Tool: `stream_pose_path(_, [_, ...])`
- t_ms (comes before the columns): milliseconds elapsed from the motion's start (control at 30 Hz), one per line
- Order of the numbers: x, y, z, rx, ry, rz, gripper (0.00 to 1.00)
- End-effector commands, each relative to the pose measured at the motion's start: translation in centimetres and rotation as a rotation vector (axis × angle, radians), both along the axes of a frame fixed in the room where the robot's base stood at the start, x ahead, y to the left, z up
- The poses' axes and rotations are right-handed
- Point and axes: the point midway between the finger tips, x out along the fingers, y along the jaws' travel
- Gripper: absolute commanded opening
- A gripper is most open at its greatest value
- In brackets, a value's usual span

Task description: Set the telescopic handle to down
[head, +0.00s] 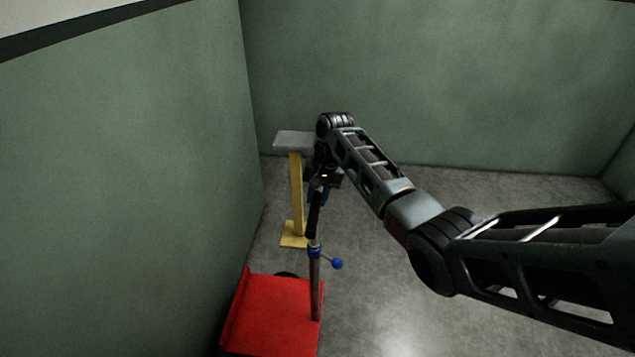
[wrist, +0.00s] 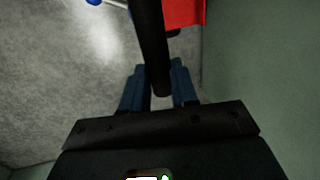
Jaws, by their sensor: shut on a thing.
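The telescopic handle stands upright at the edge of a red platform (head: 275,312). Its lower part is a metal post (head: 315,285) with a blue collar (head: 314,250). A lever with a blue ball knob (head: 337,264) sticks out to the right of the collar. Its upper part is a black tube (head: 313,218) that rises to my gripper (head: 319,194). In the wrist view, the black tube (wrist: 148,40) runs between the blue fingers of my gripper (wrist: 156,85), which is shut on it. The blue knob (wrist: 94,2) shows at the top left there.
A yellow stand (head: 297,195) with a grey top (head: 292,140) stands just behind and left of the handle. A green wall (head: 130,180) is close on the left, and another (head: 440,80) closes the back. The grey floor (head: 520,195) to the right is clear.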

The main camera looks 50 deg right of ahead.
Motion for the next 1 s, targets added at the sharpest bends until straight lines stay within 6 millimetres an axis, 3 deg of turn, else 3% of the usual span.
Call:
stream_pose_path(33, [0.0, 0.0, -1.6, 0.001, 0.002, -0.001, 0.0])
stream_pose_path(233, [0.0, 0.0, -4.2, 0.001, 0.001, -0.001, 0.0])
stream_pose_path(733, [-0.1, 0.0, -5.2, -0.002, 0.001, -0.001, 0.0])
stream_pose_path(767, [-0.1, 0.0, -5.2, -0.002, 0.001, -0.001, 0.31])
stream_pose_path(1000, [0.0, 0.0, -5.0, -0.001, 0.0, -0.001, 0.53])
